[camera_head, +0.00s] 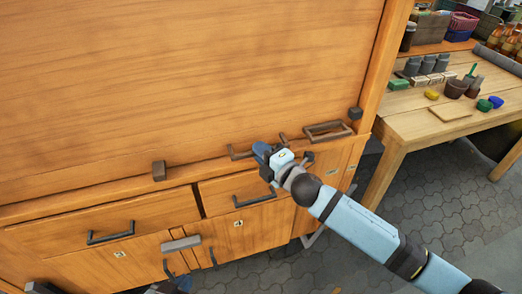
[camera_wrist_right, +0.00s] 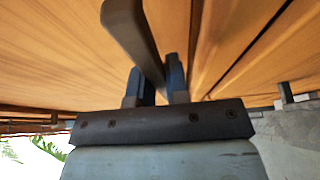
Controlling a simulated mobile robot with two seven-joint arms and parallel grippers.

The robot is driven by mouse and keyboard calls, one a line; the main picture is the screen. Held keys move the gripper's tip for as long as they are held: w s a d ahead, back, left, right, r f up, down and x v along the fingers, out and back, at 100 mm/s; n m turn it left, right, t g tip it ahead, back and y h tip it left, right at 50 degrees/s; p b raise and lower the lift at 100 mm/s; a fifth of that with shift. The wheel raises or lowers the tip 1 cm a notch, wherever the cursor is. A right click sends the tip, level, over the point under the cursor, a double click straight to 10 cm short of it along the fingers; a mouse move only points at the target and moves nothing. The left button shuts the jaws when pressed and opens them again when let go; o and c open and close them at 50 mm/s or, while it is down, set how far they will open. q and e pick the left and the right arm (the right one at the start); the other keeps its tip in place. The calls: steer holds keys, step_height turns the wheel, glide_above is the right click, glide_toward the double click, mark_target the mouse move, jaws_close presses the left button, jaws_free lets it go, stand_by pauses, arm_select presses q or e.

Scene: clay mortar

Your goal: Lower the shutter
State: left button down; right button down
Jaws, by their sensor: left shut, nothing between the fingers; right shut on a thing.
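The shutter (camera_head: 190,75) is a broad wooden panel filling the upper left of the head view. It reaches down close to the ledge above the drawers; any narrow gap there is hard to tell. My right gripper (camera_head: 262,152) is at its lower edge, shut on a dark handle (camera_head: 237,154). In the right wrist view the handle (camera_wrist_right: 132,35) runs as a dark curved bar between the blue fingers (camera_wrist_right: 155,88). My left gripper (camera_head: 183,282) shows only partly at the bottom edge of the head view, low before the cabinet, apart from the shutter and empty.
Drawers with dark handles (camera_head: 110,233) and doors lie below the ledge. A dark rectangular frame-like handle (camera_head: 327,131) and small dark blocks (camera_head: 158,170) sit near the shutter's lower edge. A wooden workbench (camera_head: 440,105) with pots and tools stands right. Paved floor (camera_head: 420,200) is clear between.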

steer(key=shift+s+f, duration=0.1)
steer(key=shift+f, duration=0.3)
steer(key=c, duration=1.1)
jaws_free()
arm_select(q)
steer(key=shift+f, duration=0.1)
steer(key=shift+a, duration=0.1)
arm_select(e)
steer(key=shift+r, duration=0.15)
arm_select(q)
steer(key=shift+p, duration=0.6)
arm_select(e)
steer(key=shift+v, duration=6.85)
